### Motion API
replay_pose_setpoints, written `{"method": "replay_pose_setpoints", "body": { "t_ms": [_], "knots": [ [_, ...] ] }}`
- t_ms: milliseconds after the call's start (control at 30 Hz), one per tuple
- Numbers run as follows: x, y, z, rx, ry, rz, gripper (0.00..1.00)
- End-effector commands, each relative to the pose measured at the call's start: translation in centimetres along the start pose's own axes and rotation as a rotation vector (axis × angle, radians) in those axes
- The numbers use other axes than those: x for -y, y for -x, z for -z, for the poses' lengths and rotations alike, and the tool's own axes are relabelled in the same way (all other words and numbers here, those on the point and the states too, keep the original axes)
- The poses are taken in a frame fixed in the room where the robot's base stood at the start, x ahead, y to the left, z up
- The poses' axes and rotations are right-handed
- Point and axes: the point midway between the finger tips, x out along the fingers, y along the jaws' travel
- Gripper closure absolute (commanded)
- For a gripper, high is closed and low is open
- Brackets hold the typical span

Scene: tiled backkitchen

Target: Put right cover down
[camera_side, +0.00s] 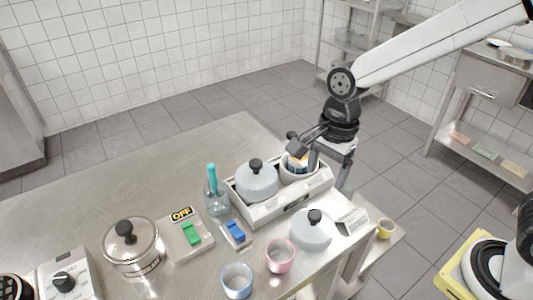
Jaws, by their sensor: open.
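A white two-well warmer (262,212) stands on the steel table. A grey domed cover (257,182) with a black knob sits on its left well. The right pot (299,176) is uncovered, and something with orange and blue on it shows at its mouth, partly hidden by my fingers. The other grey cover (311,234), also with a black knob, lies on the table in front of the warmer's right end. My gripper (303,153) is open, pointing down at the right pot, behind and above the loose cover. I cannot tell whether the fingers touch anything.
A pink cup (280,256) and a blue cup (237,281) stand left of the loose cover. A glass with a teal-handled tool (215,200), switch boxes (187,236) and a lidded steel pot (132,247) are further left. The table's back left is clear.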

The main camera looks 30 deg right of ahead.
Motion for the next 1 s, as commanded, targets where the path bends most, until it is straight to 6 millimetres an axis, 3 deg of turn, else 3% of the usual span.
{"method": "replay_pose_setpoints", "body": {
  "t_ms": [367,1000],
  "knots": [
    [-0.4,-0.4,1.3,-0.014,0.111,0.021,0.2],
    [-3.9,-3.1,8.7,-0.176,0.919,0.097,0.2]
  ]
}}
